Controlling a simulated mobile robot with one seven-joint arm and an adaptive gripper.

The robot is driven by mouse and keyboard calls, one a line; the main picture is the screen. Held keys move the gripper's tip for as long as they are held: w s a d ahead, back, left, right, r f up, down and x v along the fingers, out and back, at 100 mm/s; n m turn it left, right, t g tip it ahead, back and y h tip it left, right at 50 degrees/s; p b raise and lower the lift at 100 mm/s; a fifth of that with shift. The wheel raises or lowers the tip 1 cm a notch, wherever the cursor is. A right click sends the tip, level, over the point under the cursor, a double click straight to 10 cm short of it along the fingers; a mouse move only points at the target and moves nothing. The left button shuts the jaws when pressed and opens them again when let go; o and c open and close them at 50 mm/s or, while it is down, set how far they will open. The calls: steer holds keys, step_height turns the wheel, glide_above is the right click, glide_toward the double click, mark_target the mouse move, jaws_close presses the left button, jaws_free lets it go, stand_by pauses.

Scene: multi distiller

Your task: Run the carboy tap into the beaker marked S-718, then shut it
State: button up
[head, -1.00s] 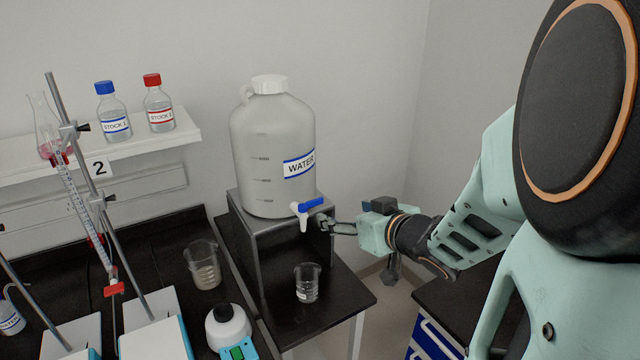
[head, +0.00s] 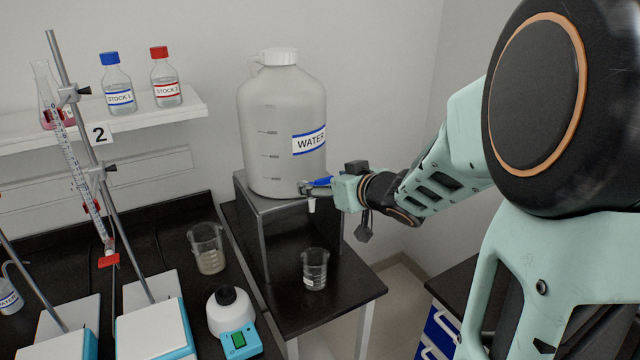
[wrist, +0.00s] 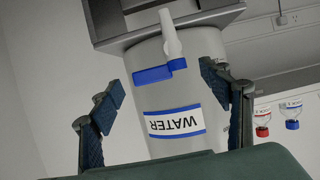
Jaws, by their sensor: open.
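The white carboy (head: 282,125) marked WATER stands on a grey raised stand (head: 252,215). Its tap has a blue lever (head: 320,181) and a white spout (head: 311,205), partly hidden by my gripper in the head view. A small beaker (head: 314,270) stands on the black table below the tap; its marking is too small to read. My gripper (head: 308,188) is open at the tap. In the wrist view, upside down, the blue lever (wrist: 153,74) lies between my spread fingers (wrist: 162,80), with the white spout (wrist: 171,35) beyond. No finger visibly grips the lever.
Burette stands (head: 95,190) and a shelf (head: 150,122) with stock bottles are further left. A blue-drawered cabinet (head: 440,330) is at the lower right.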

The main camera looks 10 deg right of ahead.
steer(key=shift+w+a, duration=0.1)
steer(key=shift+w, duration=0.1)
steer(key=c, duration=1.2)
steer(key=shift+f, duration=0.15)
